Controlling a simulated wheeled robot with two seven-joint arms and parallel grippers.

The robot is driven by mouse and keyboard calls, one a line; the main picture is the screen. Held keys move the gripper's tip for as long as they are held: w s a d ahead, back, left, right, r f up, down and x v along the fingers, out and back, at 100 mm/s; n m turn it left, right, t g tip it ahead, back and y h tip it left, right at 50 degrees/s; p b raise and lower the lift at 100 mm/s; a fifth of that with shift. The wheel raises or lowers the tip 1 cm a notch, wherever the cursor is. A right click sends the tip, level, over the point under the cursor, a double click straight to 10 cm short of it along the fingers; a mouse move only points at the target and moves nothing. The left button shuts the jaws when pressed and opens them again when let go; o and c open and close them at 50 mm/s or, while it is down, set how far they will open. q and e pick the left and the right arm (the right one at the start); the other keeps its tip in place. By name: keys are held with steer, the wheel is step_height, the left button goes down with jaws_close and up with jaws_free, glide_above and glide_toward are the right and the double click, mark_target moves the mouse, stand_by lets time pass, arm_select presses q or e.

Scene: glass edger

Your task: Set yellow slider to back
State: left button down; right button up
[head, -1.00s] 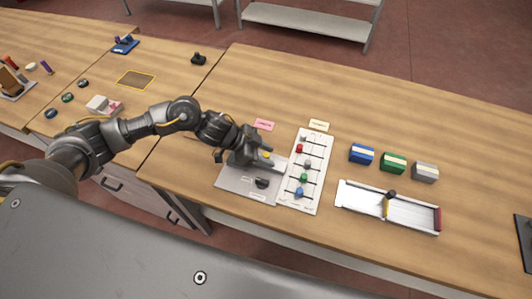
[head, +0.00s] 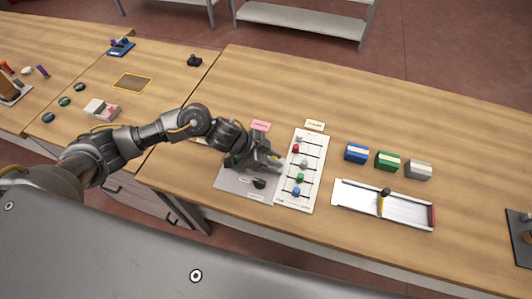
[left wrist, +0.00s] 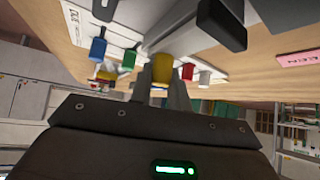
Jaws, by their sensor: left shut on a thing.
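My left gripper (head: 274,162) is over the grey plate (head: 229,181), beside the white slider board (head: 309,192). In the left wrist view its fingers are shut on a yellow knob (left wrist: 160,86). In the head view the gripper hides the yellow knob, so I cannot tell its place along its track. A black knob (head: 259,183) shows on the grey plate in front of the gripper. My right gripper is not in view.
The white board carries red (head: 296,149), green (head: 300,178) and blue (head: 296,192) knobs close to the gripper's right. Blue (head: 356,153), green (head: 387,161) and grey blocks stand farther right, behind a white tray (head: 350,200). A pink label (head: 261,125) lies behind.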

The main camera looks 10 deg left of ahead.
arm_select(q)
steer(key=c, duration=1.3)
jaws_free()
steer(key=shift+d, duration=0.25)
steer(key=shift+a+r, duration=0.35)
steer(key=shift+a, duration=0.1)
steer(key=b+v, duration=0.1)
steer(key=v, duration=0.8)
steer(key=shift+s+a+r, duration=0.15)
steer(key=shift+s+r, duration=0.05)
steer(key=shift+r, duration=0.15)
